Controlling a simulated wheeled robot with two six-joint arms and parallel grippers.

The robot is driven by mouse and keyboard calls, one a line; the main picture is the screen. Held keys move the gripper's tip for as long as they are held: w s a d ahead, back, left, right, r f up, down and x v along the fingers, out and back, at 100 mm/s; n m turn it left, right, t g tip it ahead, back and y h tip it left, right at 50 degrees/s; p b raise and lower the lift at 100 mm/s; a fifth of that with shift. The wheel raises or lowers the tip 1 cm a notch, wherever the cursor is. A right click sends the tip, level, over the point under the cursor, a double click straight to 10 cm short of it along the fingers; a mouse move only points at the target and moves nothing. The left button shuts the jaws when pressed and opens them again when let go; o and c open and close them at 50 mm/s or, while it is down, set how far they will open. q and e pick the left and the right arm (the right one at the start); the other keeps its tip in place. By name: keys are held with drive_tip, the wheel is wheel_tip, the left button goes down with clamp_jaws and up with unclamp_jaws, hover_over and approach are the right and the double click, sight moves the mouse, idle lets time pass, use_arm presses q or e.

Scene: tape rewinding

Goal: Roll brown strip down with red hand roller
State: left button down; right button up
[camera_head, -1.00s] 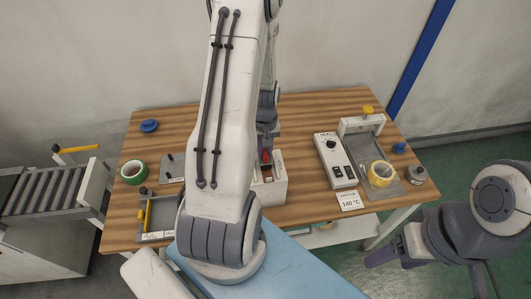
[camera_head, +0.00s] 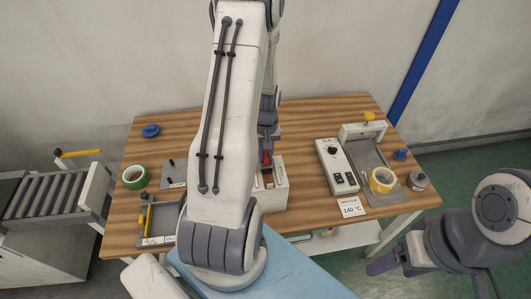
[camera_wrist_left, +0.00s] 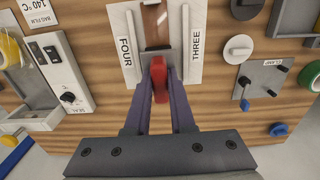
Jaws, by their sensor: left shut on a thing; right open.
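The red hand roller (camera_wrist_left: 160,82) is held between the fingers of my left gripper (camera_wrist_left: 160,88), which is shut on it. In the head view, the red roller (camera_head: 266,158) shows at the white block (camera_head: 276,199), partly hidden by my left arm. My right gripper (camera_head: 393,266) is open and empty, off the table's front right.
The wooden table (camera_head: 300,130) holds a white control box (camera_head: 336,165), a yellow tape roll (camera_head: 383,180), a green tape roll (camera_head: 135,176) and a blue disc (camera_head: 151,131). A roller conveyor (camera_head: 45,195) stands left. The table's back middle is clear.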

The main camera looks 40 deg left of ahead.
use_arm(q)
drive_tip(key=shift+s+d, duration=0.9)
drive_tip(key=shift+d, duration=0.1)
drive_tip(key=shift+r, duration=0.15)
wheel_tip(320, 180, up, 8)
drive_tip(key=p, duration=0.7)
idle(0.5)
